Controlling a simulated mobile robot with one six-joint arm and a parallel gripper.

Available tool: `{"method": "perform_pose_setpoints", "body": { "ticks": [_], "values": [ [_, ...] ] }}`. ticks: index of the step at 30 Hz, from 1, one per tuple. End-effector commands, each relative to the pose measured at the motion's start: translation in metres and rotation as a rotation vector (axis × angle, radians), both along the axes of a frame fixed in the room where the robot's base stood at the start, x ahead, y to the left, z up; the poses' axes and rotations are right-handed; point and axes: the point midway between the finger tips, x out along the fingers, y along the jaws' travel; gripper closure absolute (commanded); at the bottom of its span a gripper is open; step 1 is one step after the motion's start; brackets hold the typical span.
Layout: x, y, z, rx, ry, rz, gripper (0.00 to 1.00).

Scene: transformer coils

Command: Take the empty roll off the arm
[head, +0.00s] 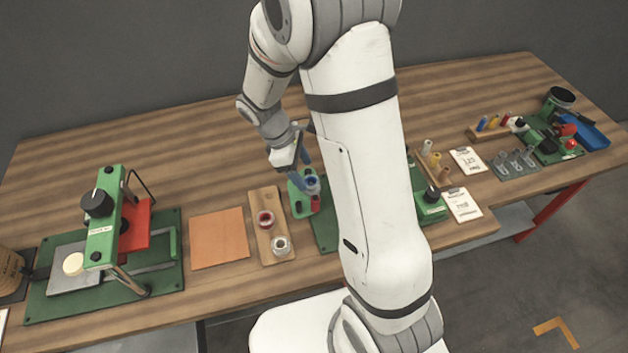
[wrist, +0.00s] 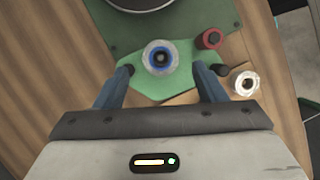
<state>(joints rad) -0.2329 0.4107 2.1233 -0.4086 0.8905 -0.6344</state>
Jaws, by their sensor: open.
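A roll with a pale rim and a blue core (wrist: 160,57) sits around a dark pin on a green arm (wrist: 165,85) in the wrist view. Its blue top also shows in the head view (head: 312,185), partly covered by my fingers. My gripper (wrist: 173,71) is open, with one blue finger on each side of the roll and clear gaps to it. In the head view my gripper (head: 306,178) is low at the green arm (head: 297,202). I cannot tell the height of the fingertips against the roll.
A wooden holder (head: 266,198) left of the green arm bears a red spool (head: 265,219) and a silvery spool (head: 281,246). An orange mat (head: 219,239) and a green press (head: 103,220) stand further left. My arm hides much of the green base on the right.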

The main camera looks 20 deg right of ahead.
Motion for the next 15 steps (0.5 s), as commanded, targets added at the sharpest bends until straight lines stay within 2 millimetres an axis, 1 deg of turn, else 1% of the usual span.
{"method": "perform_pose_setpoints", "body": {
  "ticks": [3,7,10,15],
  "values": [
    [-0.006,-0.009,-0.015,-0.001,0.005,-0.003,0.36],
    [-0.007,-0.013,-0.03,-0.001,0.003,-0.003,0.36],
    [-0.007,-0.014,-0.034,0.001,-0.001,-0.001,0.36],
    [-0.007,-0.014,-0.034,0.001,-0.001,-0.002,0.36]
  ]
}}
